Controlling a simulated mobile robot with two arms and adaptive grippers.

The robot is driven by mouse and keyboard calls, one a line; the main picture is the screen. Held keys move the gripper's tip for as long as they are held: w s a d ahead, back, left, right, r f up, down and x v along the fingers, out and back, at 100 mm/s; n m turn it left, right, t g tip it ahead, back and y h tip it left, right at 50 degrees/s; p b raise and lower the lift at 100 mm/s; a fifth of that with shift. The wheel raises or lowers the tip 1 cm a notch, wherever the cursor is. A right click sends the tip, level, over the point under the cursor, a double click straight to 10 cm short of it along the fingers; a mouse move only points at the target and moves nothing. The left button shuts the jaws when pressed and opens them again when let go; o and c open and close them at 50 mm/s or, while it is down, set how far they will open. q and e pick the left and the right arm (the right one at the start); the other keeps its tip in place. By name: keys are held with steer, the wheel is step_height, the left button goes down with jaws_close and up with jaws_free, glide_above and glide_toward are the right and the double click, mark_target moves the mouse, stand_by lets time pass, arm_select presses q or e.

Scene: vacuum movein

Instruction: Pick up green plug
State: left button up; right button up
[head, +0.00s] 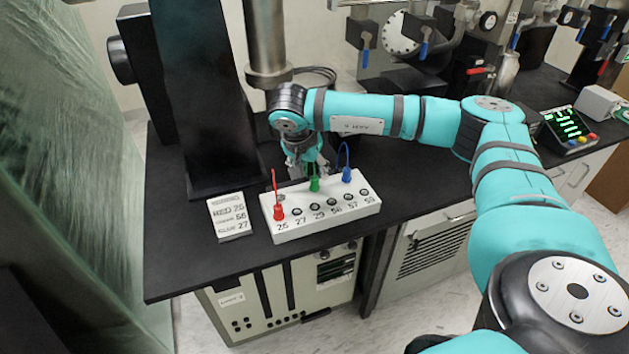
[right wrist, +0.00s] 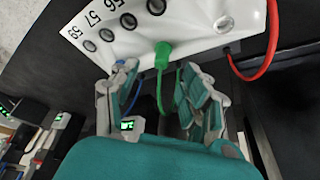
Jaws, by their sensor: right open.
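The green plug (head: 314,184) stands upright at the back of the white socket box (head: 325,222), with a green cable above it. In the right wrist view the green plug (right wrist: 162,54) appears just beyond and between the fingertips of my right gripper (right wrist: 160,78). The fingers are spread on either side of the green cable, and I see no contact with the plug. In the head view my right gripper (head: 306,160) hangs over the back of the box, pointing down. My left gripper is not in view.
A red plug (head: 278,212) sits in the hole labelled 25, and a blue plug (head: 347,174) stands at the back right of the box. A label card (head: 231,216) lies left of the box. A dark column (head: 205,100) rises behind. The bench front is clear.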

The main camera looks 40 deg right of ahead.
mark_target(314, 178)
steer(key=shift+p+x, duration=0.9)
steer(key=shift+x, duration=2.2)
steer(key=shift+w, duration=0.1)
steer(key=shift+r, duration=0.1)
steer(key=shift+c, duration=0.4)
jaws_close()
